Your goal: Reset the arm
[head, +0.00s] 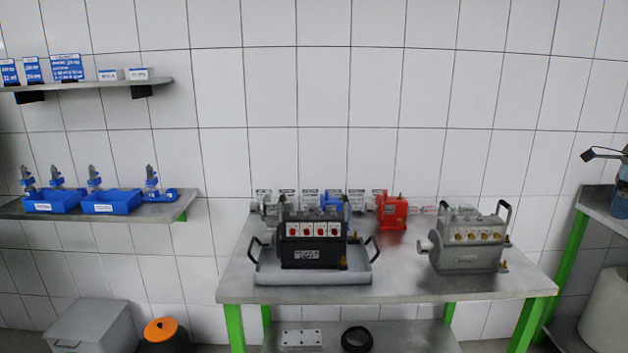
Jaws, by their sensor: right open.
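My right gripper (604,154) shows small at the far right edge of the head view, cut off by the frame. Its dark fingers are apart, and I see nothing held between them. It is in front of the right side shelf (597,201), to the right of the steel table (400,275) and clear of the pumps. My left gripper is not in view.
On the table stand a black pump unit (312,240) in a grey tray (315,272), a grey pump (468,245) and a red pump (391,211). Blue bins (110,203) sit on the left shelf. A grey box (92,328) is on the floor.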

